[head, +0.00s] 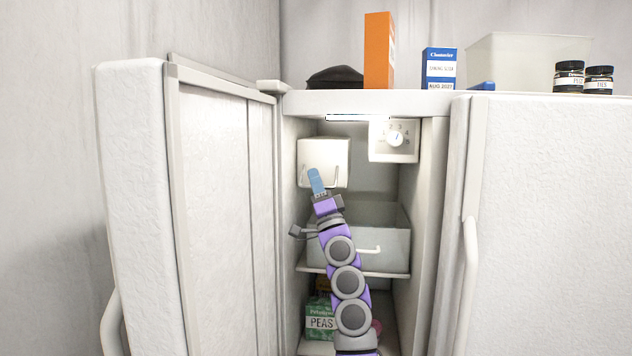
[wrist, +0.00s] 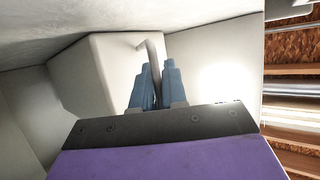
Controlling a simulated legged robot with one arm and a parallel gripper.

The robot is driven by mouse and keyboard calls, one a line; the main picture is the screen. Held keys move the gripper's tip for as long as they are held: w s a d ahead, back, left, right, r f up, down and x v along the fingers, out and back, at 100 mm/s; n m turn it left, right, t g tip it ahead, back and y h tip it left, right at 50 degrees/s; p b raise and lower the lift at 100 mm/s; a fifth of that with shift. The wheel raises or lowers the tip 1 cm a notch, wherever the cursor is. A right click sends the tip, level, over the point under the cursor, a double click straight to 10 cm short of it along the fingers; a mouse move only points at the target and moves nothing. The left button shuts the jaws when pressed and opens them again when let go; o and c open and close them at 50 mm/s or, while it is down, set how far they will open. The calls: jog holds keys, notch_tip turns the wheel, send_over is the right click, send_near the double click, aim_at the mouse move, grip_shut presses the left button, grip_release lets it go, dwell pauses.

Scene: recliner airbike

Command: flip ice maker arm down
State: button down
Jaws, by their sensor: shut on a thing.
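The ice maker (head: 325,158) is a white box at the upper left inside the open freezer; it also shows in the wrist view (wrist: 90,75). In the wrist view the arm (wrist: 152,57) runs down between the blue fingers. My gripper (head: 314,172) is at the lower front of the box. In the wrist view my gripper (wrist: 157,75) is shut on the ice maker arm, with the fingers on either side of it. The fingers hide the arm's lower part.
The freezer door (head: 135,200) stands open at left. A control dial (head: 395,139) is right of the ice maker. A drawer (head: 385,245) and a green peas box (head: 319,322) are below. An orange box (head: 378,52) stands on top.

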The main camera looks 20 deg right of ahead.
jog(key=shift+d+f, duration=0.2)
dwell(0.4)
jog(key=c, duration=1.6)
grip_release()
jog(key=shift+w, duration=0.1)
jog(key=shift+c, duration=0.2)
jog(key=o, duration=0.4)
jog(key=shift+d, duration=0.35)
